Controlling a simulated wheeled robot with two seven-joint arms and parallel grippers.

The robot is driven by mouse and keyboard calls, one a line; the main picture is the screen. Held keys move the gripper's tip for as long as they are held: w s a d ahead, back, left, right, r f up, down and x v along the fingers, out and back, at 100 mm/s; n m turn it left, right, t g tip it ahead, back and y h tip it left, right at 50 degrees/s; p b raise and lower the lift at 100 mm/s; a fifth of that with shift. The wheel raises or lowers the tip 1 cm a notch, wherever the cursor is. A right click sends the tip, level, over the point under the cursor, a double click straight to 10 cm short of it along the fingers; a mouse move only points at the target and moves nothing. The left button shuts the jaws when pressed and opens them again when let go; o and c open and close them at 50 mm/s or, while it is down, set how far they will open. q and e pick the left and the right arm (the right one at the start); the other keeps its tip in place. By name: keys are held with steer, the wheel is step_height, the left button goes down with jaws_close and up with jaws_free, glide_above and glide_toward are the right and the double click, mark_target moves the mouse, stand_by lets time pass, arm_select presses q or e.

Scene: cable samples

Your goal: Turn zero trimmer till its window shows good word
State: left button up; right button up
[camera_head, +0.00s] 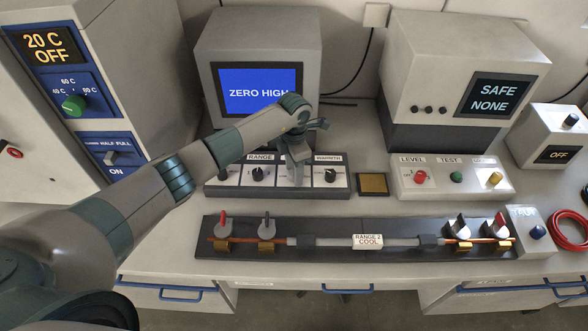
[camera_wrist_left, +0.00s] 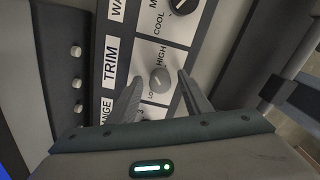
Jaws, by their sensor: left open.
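The blue screen (camera_head: 257,91) reads ZERO HIGH, with its lower right partly covered by my arm. The control panel (camera_head: 225,191) below it carries the RANGE knob (camera_head: 258,174) and the WARMTH knob (camera_head: 330,175). My left gripper (camera_head: 297,181) points down between these two and hides the control there in the head view. In the left wrist view, the grey TRIM knob (camera_wrist_left: 159,79), with LOW and HIGH marks, sits between the two open fingers. Whether the fingers touch it I cannot tell. My right gripper is in neither view.
A long dark board (camera_head: 330,258) with a cable sample lies in front of the panel. A brass-coloured plate (camera_head: 372,185) lies right of the panel. Farther right stand a box with LEVEL and TEST knobs (camera_head: 408,190) and a SAFE NONE display (camera_head: 494,96).

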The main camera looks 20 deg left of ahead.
arm_select(q)
steer(key=c, duration=1.1)
steer(key=shift+o, duration=0.2)
steer(key=shift+f+n+b, duration=0.1)
steer(key=shift+n+b, duration=0.65)
steer(key=shift+n, duration=0.15)
steer(key=shift+n+b, duration=0.6)
steer(key=shift+n, duration=1)
